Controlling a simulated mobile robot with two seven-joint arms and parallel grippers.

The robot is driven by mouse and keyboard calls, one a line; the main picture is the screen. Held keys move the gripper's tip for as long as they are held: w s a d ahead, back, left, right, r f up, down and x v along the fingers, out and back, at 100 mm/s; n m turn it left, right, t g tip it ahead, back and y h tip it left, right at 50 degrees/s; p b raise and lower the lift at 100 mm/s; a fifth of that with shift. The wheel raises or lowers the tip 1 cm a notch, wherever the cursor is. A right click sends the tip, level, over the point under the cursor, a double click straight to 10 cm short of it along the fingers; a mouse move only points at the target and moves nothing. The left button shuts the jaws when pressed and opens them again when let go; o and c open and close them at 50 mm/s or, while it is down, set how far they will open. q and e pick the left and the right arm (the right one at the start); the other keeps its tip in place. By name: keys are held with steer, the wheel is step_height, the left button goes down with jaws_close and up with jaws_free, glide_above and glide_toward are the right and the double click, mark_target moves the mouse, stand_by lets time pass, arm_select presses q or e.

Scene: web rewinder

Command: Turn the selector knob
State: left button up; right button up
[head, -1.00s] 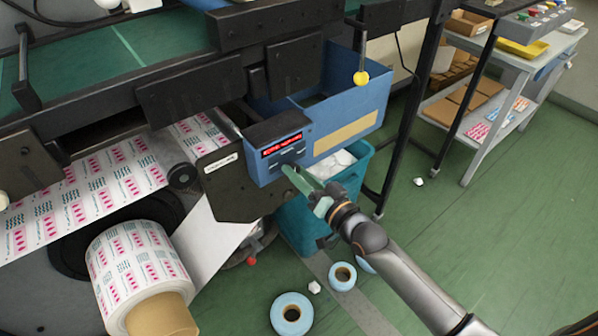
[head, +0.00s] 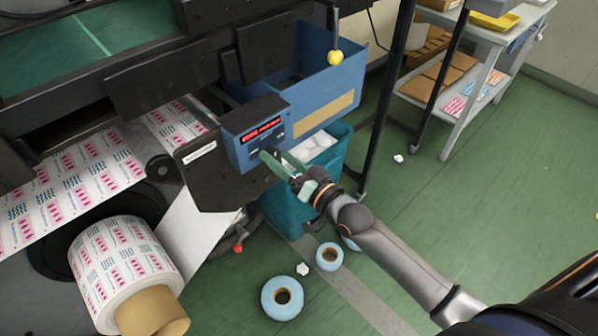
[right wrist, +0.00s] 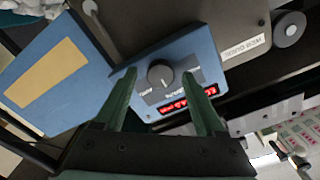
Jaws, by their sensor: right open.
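The selector knob (right wrist: 160,75) is a small round grey dial on the front of the blue control box (head: 236,150). My right gripper (head: 275,157) is open in front of this face, one finger on each side of the knob. I cannot tell whether either finger touches it. In the head view the fingers hide the knob. My left gripper is out of view.
A dark side plate (head: 215,170) adjoins the box. A teal bin (head: 290,212) with white scraps stands below, and a printed label roll (head: 120,265) is at lower left. Blue-rimmed rolls (head: 282,298) lie on the floor. A grey shelf cart (head: 470,90) stands at back right.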

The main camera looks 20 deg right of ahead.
steer(key=v, duration=1.1)
steer(key=shift+s, duration=0.35)
steer(key=shift+r, duration=0.1)
steer(key=s+a+f+n+g+h+p, duration=0.1)
steer(key=s+f+g, duration=0.3)
steer(key=f, duration=0.5)
steer(key=s+a+f+n+g+h+p, duration=0.1)
steer(key=s+a+f+n+g+h, duration=0.1)
steer(key=s+f, duration=0.7)
steer(key=shift+f+n+g+h, duration=0.5)
steer(key=shift+f+n+g, duration=0.3)
steer(key=shift+n+g, duration=0.15)
steer(key=shift+s+a, duration=0.1)
steer(key=shift+a, duration=0.05)
